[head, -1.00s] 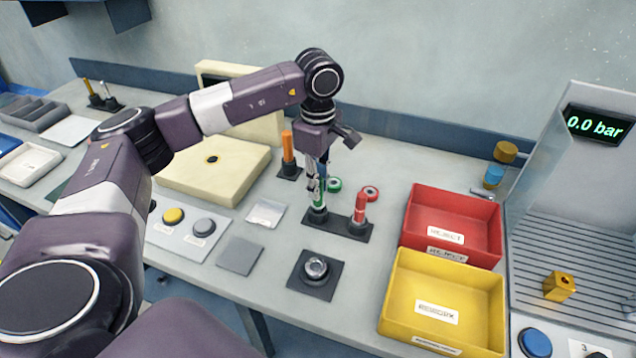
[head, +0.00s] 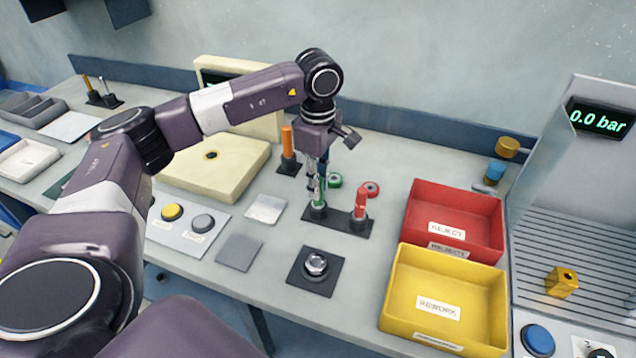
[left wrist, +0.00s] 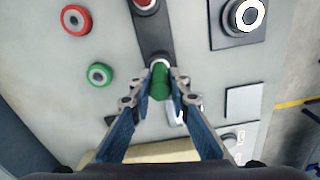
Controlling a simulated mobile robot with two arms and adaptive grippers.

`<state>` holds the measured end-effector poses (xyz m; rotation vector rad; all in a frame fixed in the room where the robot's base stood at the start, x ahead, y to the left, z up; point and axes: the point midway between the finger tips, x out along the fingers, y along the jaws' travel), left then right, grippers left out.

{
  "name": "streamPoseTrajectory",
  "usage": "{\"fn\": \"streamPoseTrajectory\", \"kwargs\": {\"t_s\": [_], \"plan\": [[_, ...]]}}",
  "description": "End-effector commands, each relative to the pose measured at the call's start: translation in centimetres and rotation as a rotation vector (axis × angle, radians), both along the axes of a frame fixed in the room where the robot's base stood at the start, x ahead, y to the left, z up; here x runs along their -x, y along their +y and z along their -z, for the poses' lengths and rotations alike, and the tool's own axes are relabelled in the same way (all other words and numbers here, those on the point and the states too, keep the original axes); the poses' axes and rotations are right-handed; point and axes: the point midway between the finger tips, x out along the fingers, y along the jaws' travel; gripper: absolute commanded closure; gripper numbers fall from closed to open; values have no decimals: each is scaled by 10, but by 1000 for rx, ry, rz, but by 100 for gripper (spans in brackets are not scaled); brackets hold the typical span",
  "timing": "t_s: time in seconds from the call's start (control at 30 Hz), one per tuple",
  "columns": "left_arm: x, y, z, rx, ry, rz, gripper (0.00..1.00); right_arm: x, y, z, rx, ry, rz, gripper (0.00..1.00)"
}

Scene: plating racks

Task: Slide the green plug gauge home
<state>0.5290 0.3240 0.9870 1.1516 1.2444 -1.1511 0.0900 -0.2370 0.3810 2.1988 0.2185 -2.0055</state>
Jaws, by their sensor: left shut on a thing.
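The green plug gauge (head: 320,198) stands upright at the left socket of a black two-socket holder (head: 338,221). It also shows in the left wrist view (left wrist: 161,90), between the fingertips. My left gripper (head: 316,184) points down and is shut on the green gauge. Its lower end is at the socket's collar; I cannot tell how deep it sits. The red plug gauge (head: 360,203) stands in the right socket of the holder. Behind the holder lie a green ring (head: 335,181) and a red ring (head: 371,189). My right gripper is not in view.
A red bin (head: 455,220) and a yellow bin (head: 440,300) stand to the right. A metal ring part (head: 316,264) sits on a dark pad in front. An orange-handled tool (head: 287,143) stands behind left. A cream block (head: 211,172) lies farther left.

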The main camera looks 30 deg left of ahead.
Motion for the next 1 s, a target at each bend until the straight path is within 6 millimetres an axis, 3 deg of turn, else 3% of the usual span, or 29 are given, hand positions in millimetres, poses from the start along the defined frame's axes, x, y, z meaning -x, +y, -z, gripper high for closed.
{"fn": "streamPoseTrajectory", "kwargs": {"t_s": [0.03, 0.07, 0.23, 0.5, 0.63, 1.0], "plan": [[0, 0, 0, 0, 1, 0, 100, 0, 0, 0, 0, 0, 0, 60], [0, 0, 0, 0, 1, 0, 81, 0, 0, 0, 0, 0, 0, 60], [0, 0, 0, 0, 1, 0, 63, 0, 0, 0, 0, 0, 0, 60], [0, 0, 0, 0, 1, 0, 63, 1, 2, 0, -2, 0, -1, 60], [-1, 0, -9, 0, -1, 0, 63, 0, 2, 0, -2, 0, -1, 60], [-1, 0, -84, 1, -4, 0, 63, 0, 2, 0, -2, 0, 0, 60]]}}
